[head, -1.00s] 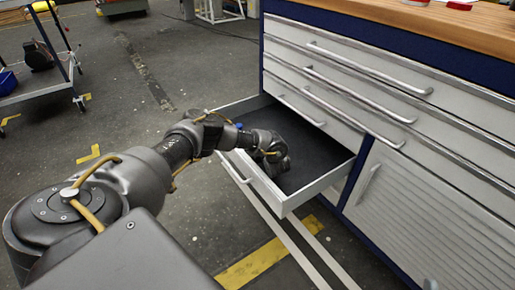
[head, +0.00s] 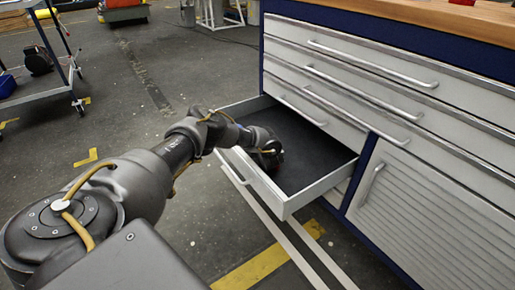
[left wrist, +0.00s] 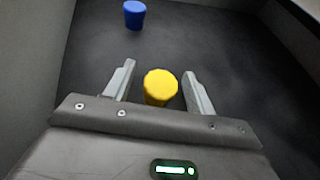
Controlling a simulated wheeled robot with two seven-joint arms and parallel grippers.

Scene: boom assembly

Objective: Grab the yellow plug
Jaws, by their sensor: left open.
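The yellow plug (left wrist: 160,87) stands on the dark drawer floor in the left wrist view. My left gripper (left wrist: 158,82) is open, with one finger on each side of the plug and a visible gap to both. In the head view my left arm reaches over the front of the open drawer (head: 262,184), and its wrist end (head: 268,152) is inside the drawer. The fingers and the yellow plug are hidden there behind my arm. My right gripper is in neither view.
A blue plug (left wrist: 134,14) stands farther off in the same drawer, near its left wall. The drawer walls are close around my left gripper. The cabinet's closed drawers (head: 365,80) rise above the open one. A cart (head: 40,85) stands at the far left.

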